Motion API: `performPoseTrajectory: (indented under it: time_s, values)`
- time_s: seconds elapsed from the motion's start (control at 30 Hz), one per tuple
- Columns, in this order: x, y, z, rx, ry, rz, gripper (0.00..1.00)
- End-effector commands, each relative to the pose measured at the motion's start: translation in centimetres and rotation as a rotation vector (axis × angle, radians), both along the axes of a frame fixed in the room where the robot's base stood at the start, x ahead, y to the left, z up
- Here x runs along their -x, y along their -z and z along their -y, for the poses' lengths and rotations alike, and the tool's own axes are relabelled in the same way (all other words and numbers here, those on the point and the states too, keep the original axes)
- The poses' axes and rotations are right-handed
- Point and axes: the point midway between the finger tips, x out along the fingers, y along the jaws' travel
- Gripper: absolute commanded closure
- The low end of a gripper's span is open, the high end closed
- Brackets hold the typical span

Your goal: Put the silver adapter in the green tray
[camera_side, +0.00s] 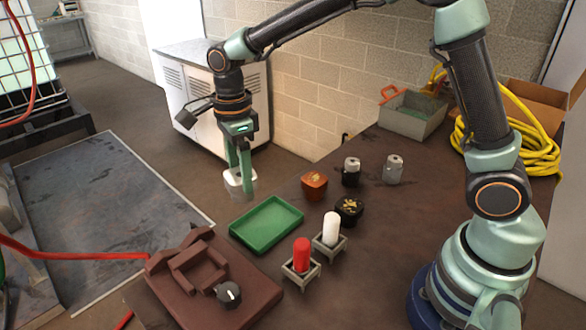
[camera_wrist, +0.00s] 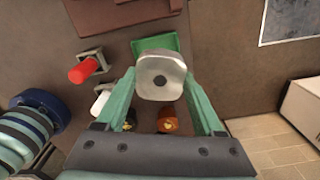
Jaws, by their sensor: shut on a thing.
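My gripper (camera_side: 240,172) is shut on the silver adapter (camera_side: 240,181), holding it in the air. In the wrist view the silver adapter (camera_wrist: 160,74) shows a rounded-square face with a dark centre hole, between the green fingers of my gripper (camera_wrist: 160,85). The green tray (camera_side: 266,224) is shallow and lies on the brown table. No object is visible in it. In the side view the adapter appears above and slightly left of the tray. In the wrist view the tray (camera_wrist: 155,43) shows just beyond the adapter, which hides part of it.
A red cylinder (camera_side: 302,254) and a white cylinder (camera_side: 331,229) stand in small holders right of the tray. An orange-brown pot (camera_side: 314,185), black-and-gold piece (camera_side: 349,210), black jar (camera_side: 351,172) and grey jar (camera_side: 393,169) stand behind. A brown fixture (camera_side: 215,280) lies in front.

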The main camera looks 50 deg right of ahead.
Motion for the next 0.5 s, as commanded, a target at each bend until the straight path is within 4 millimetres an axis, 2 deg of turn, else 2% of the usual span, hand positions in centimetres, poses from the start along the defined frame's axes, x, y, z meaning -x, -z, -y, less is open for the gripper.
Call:
performPoseTrajectory:
  time_s: [0.03,0.1,0.2,0.3,0.5]
  values:
    - [0.2,0.9,1.4,0.001,0.028,-0.001,1.0]
    - [0.4,1.9,2.8,0.001,0.057,-0.001,1.0]
    - [0.7,2.9,4.1,0.0,0.084,0.002,1.0]
    - [0.9,3.4,4.9,0.0,0.099,0.002,1.0]
    - [1.0,4.5,5.0,0.0,0.102,0.002,1.0]
